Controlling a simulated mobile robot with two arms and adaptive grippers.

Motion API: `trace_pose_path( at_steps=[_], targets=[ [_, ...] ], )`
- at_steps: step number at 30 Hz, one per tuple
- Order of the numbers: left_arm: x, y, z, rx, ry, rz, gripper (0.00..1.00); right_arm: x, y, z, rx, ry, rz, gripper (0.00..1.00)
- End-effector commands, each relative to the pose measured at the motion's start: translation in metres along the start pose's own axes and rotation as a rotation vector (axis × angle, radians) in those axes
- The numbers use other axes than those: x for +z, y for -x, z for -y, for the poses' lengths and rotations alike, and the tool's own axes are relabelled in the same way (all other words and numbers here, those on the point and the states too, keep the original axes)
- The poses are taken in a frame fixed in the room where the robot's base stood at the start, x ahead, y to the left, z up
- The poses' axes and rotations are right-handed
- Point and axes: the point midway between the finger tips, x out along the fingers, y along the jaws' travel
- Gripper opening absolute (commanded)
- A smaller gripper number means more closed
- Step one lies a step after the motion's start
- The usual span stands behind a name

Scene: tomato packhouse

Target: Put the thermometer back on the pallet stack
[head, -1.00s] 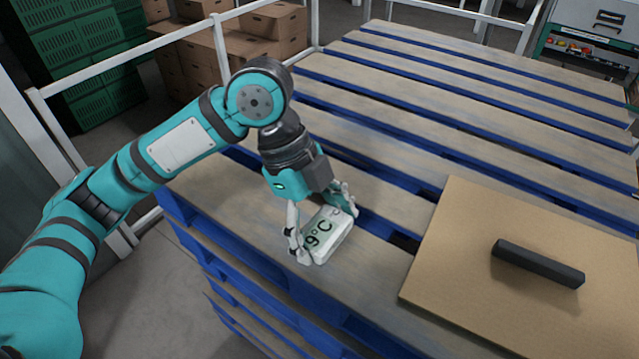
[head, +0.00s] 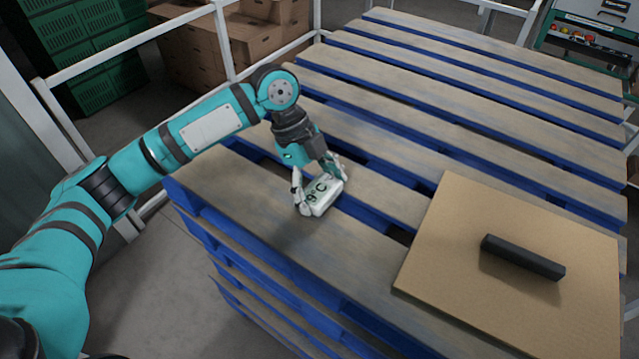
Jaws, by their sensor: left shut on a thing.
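The thermometer (head: 324,198) is a small white box with dark "9°C" characters on its face. My left gripper (head: 320,190) is shut on it, with one finger at each side. The thermometer is over the near slats of the pallet stack (head: 250,205), close to the stack's front left side. I cannot tell whether its underside touches the wood. The pallet stack has worn wooden slats on blue frames. My right gripper is not in view.
A brown cardboard sheet (head: 440,270) lies on the pallet at the right, with a black bar (head: 522,257) on it. White rails (head: 130,60), cardboard boxes (head: 190,60) and green crates (head: 85,50) stand behind at the left. The far slats are clear.

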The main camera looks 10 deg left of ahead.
Motion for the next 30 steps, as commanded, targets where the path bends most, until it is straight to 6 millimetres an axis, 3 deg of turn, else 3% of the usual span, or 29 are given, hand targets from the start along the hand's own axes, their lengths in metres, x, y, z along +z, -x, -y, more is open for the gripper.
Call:
trace_pose_path(
  at_steps=[6, 7, 10, 22, 30],
  targets=[
    [0.001, -0.003, 0.0, 0.001, 0.0, -0.001, 0.47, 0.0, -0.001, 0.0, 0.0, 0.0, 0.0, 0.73],
    [0.001, -0.002, 0.0, 0.0, 0.0, -0.001, 0.87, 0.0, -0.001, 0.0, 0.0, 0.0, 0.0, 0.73],
    [0.001, -0.002, 0.0, 0.0, 0.0, -0.001, 1.0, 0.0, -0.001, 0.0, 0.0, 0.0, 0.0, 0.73],
    [0.0, 0.006, 0.001, -0.002, 0.0, 0.0, 1.0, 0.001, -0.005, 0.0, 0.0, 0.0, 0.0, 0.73],
    [0.001, 0.058, 0.001, -0.006, -0.001, 0.0, 1.0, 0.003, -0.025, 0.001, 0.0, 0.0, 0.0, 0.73]
  ],
)
